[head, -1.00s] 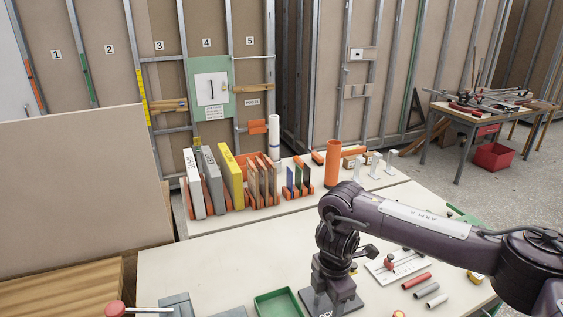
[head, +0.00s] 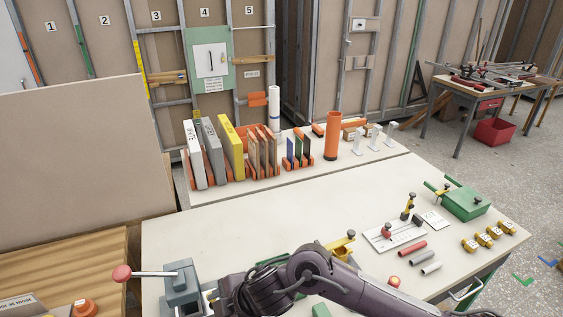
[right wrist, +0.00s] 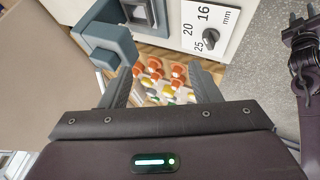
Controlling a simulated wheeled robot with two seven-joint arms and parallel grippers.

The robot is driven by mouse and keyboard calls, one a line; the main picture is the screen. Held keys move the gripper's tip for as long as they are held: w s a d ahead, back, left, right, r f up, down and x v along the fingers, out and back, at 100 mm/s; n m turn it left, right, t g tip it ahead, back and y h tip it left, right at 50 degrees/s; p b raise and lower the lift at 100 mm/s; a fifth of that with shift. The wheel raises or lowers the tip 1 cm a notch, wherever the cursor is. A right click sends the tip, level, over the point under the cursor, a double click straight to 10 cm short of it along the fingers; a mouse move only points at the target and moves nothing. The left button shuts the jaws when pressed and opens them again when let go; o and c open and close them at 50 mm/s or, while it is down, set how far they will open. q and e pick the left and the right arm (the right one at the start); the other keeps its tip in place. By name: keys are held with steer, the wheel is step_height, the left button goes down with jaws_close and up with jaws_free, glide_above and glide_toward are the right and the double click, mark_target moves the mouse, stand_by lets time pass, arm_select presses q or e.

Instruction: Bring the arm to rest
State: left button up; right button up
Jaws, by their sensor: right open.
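My right arm (head: 330,285) comes in from the bottom right of the head view and lies folded low across the near bench edge. Its gripper is not visible there. In the right wrist view my right gripper (right wrist: 162,88) is open, with its two fingers apart and nothing held between them. Beyond the fingers, lower down, is a tray of orange, yellow and green knob-like pieces (right wrist: 160,78). The left gripper is not in view.
A grey vise (head: 180,283) with a red-knobbed lever stands at the bench's near left; it also shows in the wrist view (right wrist: 108,42), beside a dial plate (right wrist: 205,25). A green box (head: 466,202) and yellow blocks (head: 488,236) stand at right. The bench middle (head: 270,215) is clear.

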step_height(320, 180, up, 4)
steer(key=a+m+t+y, duration=0.2)
steer(key=m, duration=0.2)
steer(key=d+r+m+t+h, duration=0.2)
steer(key=d+m+t, duration=0.1)
steer(key=d+m, duration=0.5)
steer(key=s+d+f+m+g+h, duration=0.1)
steer(key=s+d+f+m+h, duration=0.2)
steer(key=d, duration=0.6)
steer(key=s+d+f+m+g+h, duration=0.25)
steer(key=s+d, duration=0.25)
steer(key=d, duration=0.4)
steer(key=s+d+f+m+h, duration=0.15)
steer(key=s+d+m, duration=0.25)
steer(key=d, duration=0.5)
step_height(320, 180, down, 33)
steer(key=g+b, duration=0.2)
steer(key=b, duration=0.3)
arm_select(q)
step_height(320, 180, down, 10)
steer(key=b, duration=0.4)
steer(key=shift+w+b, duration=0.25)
steer(key=shift+b, duration=0.1)
arm_select(e)
steer(key=s+d+f, duration=0.3)
steer(key=s+f, duration=1.8)
steer(key=f, duration=0.4)
steer(key=shift+n+g, duration=0.35)
steer(key=shift+g, duration=0.1)
